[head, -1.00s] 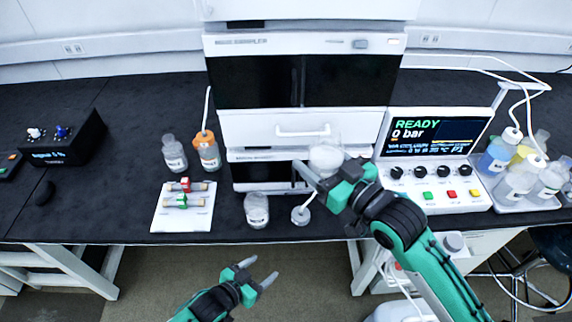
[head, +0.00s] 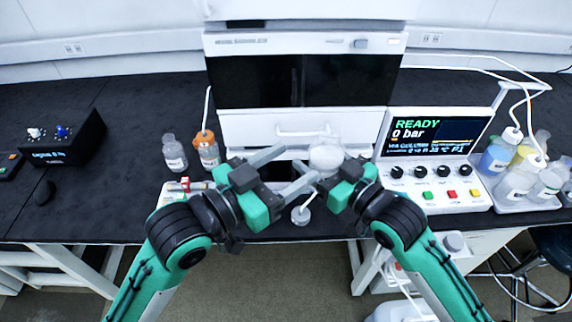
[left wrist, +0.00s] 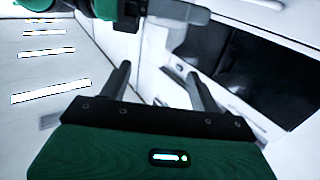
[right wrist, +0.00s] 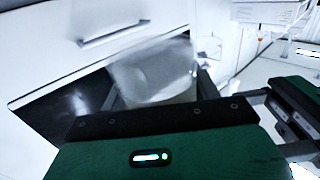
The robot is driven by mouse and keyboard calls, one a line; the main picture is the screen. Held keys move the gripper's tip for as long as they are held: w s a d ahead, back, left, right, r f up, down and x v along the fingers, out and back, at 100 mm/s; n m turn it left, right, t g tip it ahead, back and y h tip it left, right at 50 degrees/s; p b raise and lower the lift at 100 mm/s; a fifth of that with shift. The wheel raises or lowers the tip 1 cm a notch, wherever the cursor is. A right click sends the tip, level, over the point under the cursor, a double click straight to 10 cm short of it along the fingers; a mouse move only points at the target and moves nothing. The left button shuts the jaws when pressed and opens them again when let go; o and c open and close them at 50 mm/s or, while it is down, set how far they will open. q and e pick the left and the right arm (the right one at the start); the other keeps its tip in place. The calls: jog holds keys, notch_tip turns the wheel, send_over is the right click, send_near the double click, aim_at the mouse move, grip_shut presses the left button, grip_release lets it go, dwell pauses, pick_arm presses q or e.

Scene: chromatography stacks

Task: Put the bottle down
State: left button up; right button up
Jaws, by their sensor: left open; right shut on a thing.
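A clear, whitish bottle (head: 326,157) is held up in front of the white instrument stack. My right gripper (head: 322,177) is shut on it. In the right wrist view the bottle (right wrist: 155,72) fills the space between the fingers (right wrist: 158,92). My left gripper (head: 290,168) is open and empty, just left of the bottle, its fingers pointing toward it. In the left wrist view the bottle (left wrist: 194,40) shows beyond the open fingers (left wrist: 158,72), apart from them. Whether the bottle is capped is unclear.
The instrument stack (head: 275,128) stands close behind. A round white cap with a tube (head: 300,215) lies near the bench's front edge. An orange-capped bottle (head: 208,154) and a clear bottle (head: 174,157) stand left. A control box (head: 430,170) is right.

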aim_at(338, 136)
pick_arm(q)
jog(key=x, duration=1.2)
grip_shut()
pick_arm(e)
jog(key=shift+r, duration=0.1)
pick_arm(q)
jog(key=c, duration=1.4)
grip_release()
pick_arm(e)
jog(key=o, duration=1.4)
jog(key=shift+c, duration=0.2)
pick_arm(q)
jog(key=shift+o, duration=0.2)
